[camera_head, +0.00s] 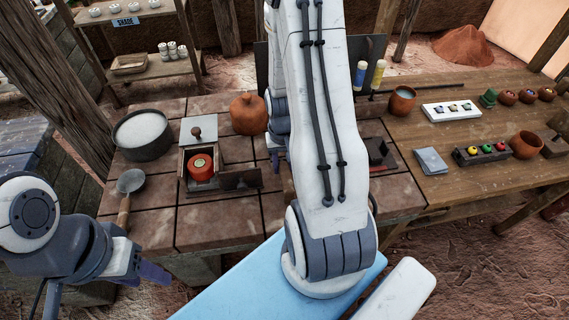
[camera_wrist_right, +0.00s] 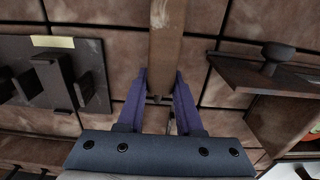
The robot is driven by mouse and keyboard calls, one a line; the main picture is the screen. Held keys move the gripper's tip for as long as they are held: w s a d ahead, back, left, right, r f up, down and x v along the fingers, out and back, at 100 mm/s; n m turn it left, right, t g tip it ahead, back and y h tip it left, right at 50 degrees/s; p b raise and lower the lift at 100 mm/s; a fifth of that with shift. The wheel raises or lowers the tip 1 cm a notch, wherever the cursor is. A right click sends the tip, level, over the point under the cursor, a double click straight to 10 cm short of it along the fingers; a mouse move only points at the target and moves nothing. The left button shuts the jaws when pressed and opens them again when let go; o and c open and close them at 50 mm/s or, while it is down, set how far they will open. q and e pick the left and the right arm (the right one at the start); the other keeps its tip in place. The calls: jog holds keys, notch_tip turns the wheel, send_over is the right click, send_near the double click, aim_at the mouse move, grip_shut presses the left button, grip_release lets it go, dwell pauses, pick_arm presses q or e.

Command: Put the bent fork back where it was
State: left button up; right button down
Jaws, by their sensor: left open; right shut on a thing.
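In the right wrist view, my right gripper (camera_wrist_right: 160,88) is shut at the end of a wooden handle (camera_wrist_right: 167,35), where thin dark metal shows between the fingers. I take this for the bent fork; its bend and prongs are not visible. In the head view my right arm hides the fork, and only a bluish bit of the right gripper (camera_head: 275,157) shows, above the brick bench (camera_head: 218,228). My left gripper (camera_head: 150,272) is open and empty at the lower left, in front of the bench.
A dark plate with a block (camera_head: 376,150) lies right of my arm. A pan (camera_head: 142,134), a ladle (camera_head: 130,182) and a clay jar (camera_head: 248,114) stand left. A dark rod (camera_head: 410,90) lies behind.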

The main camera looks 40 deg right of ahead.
aim_at(283, 162)
jog(key=shift+f+b, duration=0.4)
jog(key=shift+f, duration=0.15)
jog(key=shift+c, duration=2.4)
grip_release()
jog(key=shift+r, duration=0.1)
notch_tip(283, 162, up, 10)
jog(key=shift+r+p, duration=0.15)
jog(key=shift+p, duration=0.2)
jog(key=s+a+r+n, duration=0.1)
jog(key=a+r+n, duration=0.2)
jog(key=a, duration=0.6)
jog(key=a+r+n, duration=0.3)
jog(key=a+n, duration=0.1)
jog(key=a, duration=0.5)
jog(key=s+a+r+n+y, duration=0.1)
jog(key=s+a+r+n, duration=0.2)
jog(key=s+a+n, duration=0.3)
jog(key=s+a, duration=0.4)
jog(key=s, duration=0.1)
jog(key=shift+s+a+n, duration=0.3)
jog(key=shift+a+n, duration=0.05)
jog(key=shift+n, duration=0.05)
